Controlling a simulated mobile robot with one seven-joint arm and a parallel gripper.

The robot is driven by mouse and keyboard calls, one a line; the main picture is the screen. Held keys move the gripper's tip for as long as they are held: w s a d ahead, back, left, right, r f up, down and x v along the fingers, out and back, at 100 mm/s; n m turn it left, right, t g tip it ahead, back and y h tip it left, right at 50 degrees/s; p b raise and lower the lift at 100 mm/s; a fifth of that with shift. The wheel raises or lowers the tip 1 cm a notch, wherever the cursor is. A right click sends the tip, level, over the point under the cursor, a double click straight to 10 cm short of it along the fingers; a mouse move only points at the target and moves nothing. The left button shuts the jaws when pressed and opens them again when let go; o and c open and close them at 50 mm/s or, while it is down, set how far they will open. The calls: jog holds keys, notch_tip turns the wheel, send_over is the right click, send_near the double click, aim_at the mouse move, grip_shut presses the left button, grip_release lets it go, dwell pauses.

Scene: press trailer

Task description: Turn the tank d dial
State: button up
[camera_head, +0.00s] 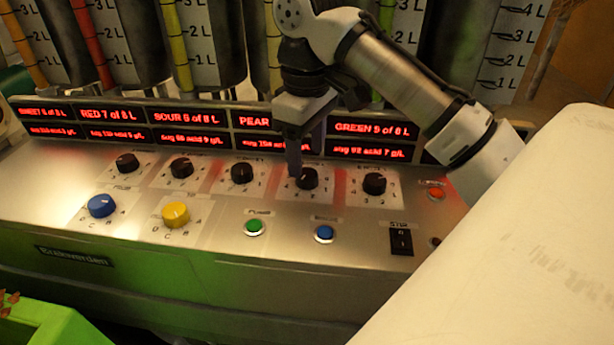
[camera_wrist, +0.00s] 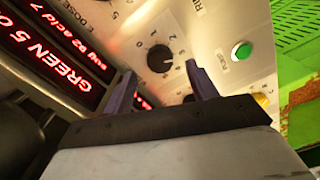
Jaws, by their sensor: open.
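The tank d dial (camera_head: 307,178) is taken to be the fourth black knob from the left in the row on the metal panel. My gripper (camera_head: 293,168) is over it, pointing down, and hides part of it in the head view. In the wrist view the black dial (camera_wrist: 160,58) shows just beyond my open gripper (camera_wrist: 160,72), roughly between the two purple-grey fingertips. Numbers are printed around it. The jaws hold nothing, and I cannot tell whether a finger touches the dial.
Other black dials (camera_head: 374,183) (camera_head: 242,173) stand on both sides. In front are a blue knob (camera_head: 102,206), a yellow knob (camera_head: 175,215), a green button (camera_head: 254,228), a blue button (camera_head: 324,233) and a black switch (camera_head: 401,241). Red displays (camera_head: 373,129) and tanks (camera_head: 195,50) rise behind.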

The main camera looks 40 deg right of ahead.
aim_at(307, 174)
jog(key=shift+f+b, duration=1.75)
jog(key=shift+f, duration=0.2)
jog(key=c, duration=1)
jog(key=shift+r, duration=0.1)
jog(key=shift+p, duration=0.45)
